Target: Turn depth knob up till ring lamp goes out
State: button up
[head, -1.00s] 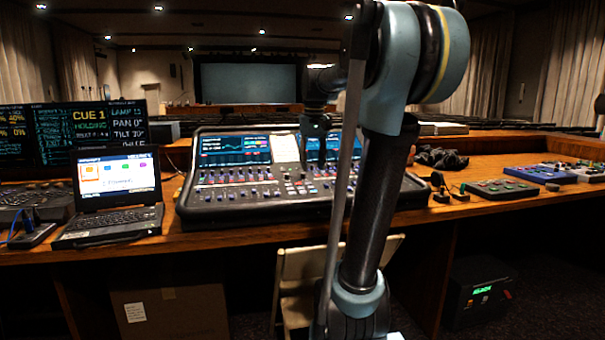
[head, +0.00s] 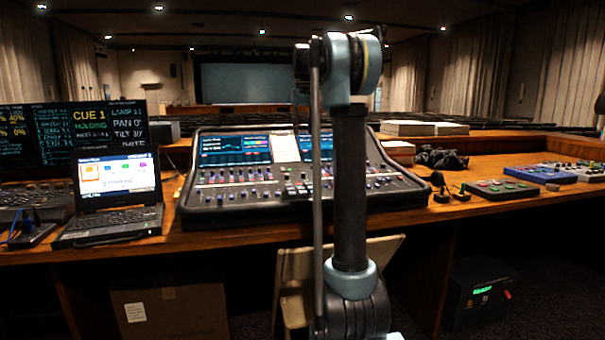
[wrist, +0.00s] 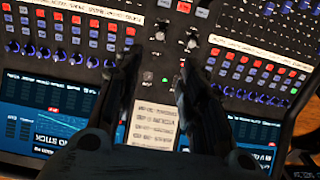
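The mixing desk (head: 222,204) stands on the wooden table in the middle of the head view, partly behind my arm. It also fills most of the wrist view (wrist: 205,72). My gripper (wrist: 160,60) is open in the wrist view, its two dark fingers apart above the desk with nothing between them. Beyond the fingertips are a small grey knob (wrist: 162,31) and another grey knob (wrist: 191,41). A small green light (wrist: 147,76) shows between the fingers. No label picks out the depth knob, and I cannot identify the ring lamp. My gripper is hidden in the head view.
A laptop (head: 117,192) stands left of the desk. A dark control box (head: 500,189), a blue box (head: 541,174) and several others sit at the right. Black cloth (head: 441,158) and paper stacks (head: 407,128) lie behind. A chair (head: 297,283) stands below the table.

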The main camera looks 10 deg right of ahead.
aim_at(303, 176)
notch_tip(303, 176, down, 17)
dwell(0.6)
grip_shut()
